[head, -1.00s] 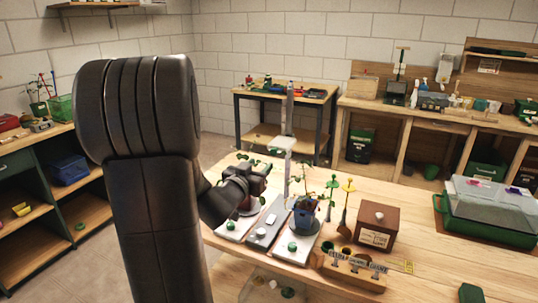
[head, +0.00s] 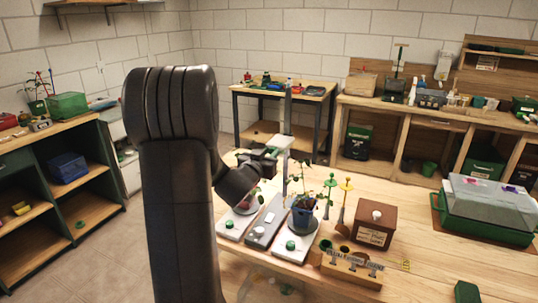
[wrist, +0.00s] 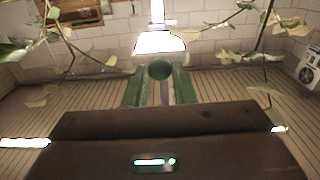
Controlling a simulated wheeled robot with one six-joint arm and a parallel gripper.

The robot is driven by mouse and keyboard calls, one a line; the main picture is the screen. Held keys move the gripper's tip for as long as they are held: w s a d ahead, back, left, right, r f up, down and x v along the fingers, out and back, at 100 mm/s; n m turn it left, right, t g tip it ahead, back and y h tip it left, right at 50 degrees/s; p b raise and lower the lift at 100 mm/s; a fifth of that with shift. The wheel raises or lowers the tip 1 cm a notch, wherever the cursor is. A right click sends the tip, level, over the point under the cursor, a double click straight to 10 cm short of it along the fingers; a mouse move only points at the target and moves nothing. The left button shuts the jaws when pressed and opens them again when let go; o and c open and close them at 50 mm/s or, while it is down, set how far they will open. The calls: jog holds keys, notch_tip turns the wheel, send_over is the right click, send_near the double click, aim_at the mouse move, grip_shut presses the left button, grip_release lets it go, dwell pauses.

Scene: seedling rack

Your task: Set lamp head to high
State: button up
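The lamp head (head: 281,143) is a pale, lit plate on a grey upright post (head: 288,110) above the bench. In the wrist view the lamp head (wrist: 158,43) glows white straight ahead, with a round dark green knob (wrist: 160,70) on its near side. My gripper (head: 268,153) is at the lamp head's height, just left of it. In the wrist view my gripper's (wrist: 160,80) two green fingers stand apart, one either side of the knob's line. I see no clear contact with the knob.
A potted seedling (head: 302,217) stands on a white pad right of the post, and leaves hang on both sides in the wrist view. A brown box (head: 376,223) and a wooden tool block (head: 350,268) stand to the right.

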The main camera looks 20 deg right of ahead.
grip_shut()
notch_tip(320, 180, up, 13)
jog(key=p, duration=0.9)
jog(key=shift+f, duration=0.15)
jog(key=o, duration=0.7)
grip_release()
jog(key=shift+f, duration=0.1)
jog(key=shift+a, duration=0.1)
jog(key=b+v, duration=0.2)
jog(key=v, duration=1.1)
jog(key=shift+s+a, duration=0.2)
jog(key=shift+s, duration=0.05)
